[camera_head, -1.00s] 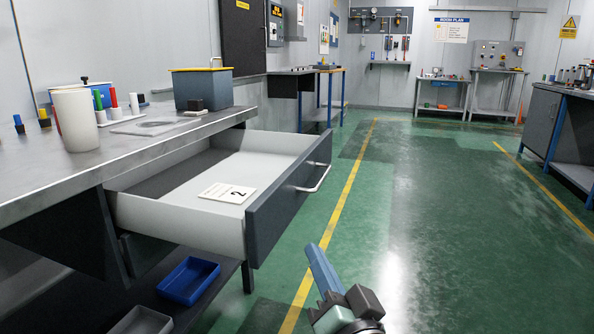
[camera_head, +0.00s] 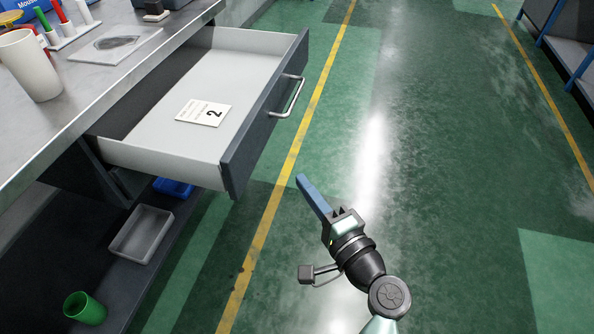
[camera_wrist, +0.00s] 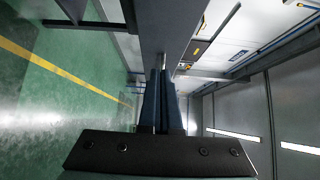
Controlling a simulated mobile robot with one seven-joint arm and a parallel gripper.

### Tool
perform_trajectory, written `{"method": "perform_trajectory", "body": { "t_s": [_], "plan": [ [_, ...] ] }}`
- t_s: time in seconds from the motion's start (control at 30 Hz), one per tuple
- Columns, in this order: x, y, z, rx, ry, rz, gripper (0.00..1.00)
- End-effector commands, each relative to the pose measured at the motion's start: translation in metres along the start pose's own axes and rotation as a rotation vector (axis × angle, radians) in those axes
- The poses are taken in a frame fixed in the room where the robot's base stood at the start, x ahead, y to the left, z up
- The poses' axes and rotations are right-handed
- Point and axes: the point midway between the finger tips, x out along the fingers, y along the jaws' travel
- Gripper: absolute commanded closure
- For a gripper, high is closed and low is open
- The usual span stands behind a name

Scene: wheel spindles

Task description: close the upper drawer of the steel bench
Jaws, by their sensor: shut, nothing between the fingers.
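The upper drawer (camera_head: 196,108) of the steel bench (camera_head: 62,92) stands pulled far out. Its dark front (camera_head: 262,118) carries a silver bar handle (camera_head: 290,97). A white card marked 2 (camera_head: 204,112) lies inside on the drawer floor; the drawer looks otherwise empty. My gripper (camera_head: 301,180) is shut and empty, in front of the drawer front and to its right in the head view, apart from it. In the wrist view the shut fingers (camera_wrist: 162,75) point at a dark panel (camera_wrist: 165,25), which may be the drawer front.
A white cup (camera_head: 30,65), a rack with coloured markers (camera_head: 68,30) and a flat plate (camera_head: 115,43) are on the bench top. A grey tray (camera_head: 141,233), a blue tray (camera_head: 174,187) and a green cup (camera_head: 85,308) are on the lower shelf. The green floor right of the drawer is clear.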

Motion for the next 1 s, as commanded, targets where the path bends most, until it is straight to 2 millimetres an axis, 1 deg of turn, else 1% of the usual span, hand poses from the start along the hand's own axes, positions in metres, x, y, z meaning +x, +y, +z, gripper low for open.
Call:
{"method": "perform_trajectory", "body": {
  "t_s": [0.03,0.2,0.37,0.4,0.5,0.6,0.77,1.0],
  "plan": [
    [0.011,0.0,0.001,-0.002,-0.004,-0.002,1.0],
    [0.048,0.001,0.001,-0.003,-0.004,-0.002,1.0],
    [0.081,0.0,0.001,-0.004,-0.004,-0.002,1.0],
    [0.087,0.001,0.005,-0.003,-0.005,0.0,1.0],
    [0.096,0.0,0.017,-0.002,-0.004,0.0,1.0],
    [0.104,0.0,0.024,-0.003,-0.003,0.0,1.0],
    [0.108,-0.001,0.028,-0.003,0.0,0.0,1.0],
    [0.109,-0.001,0.029,-0.003,0.0,0.0,1.0]
  ]
}}
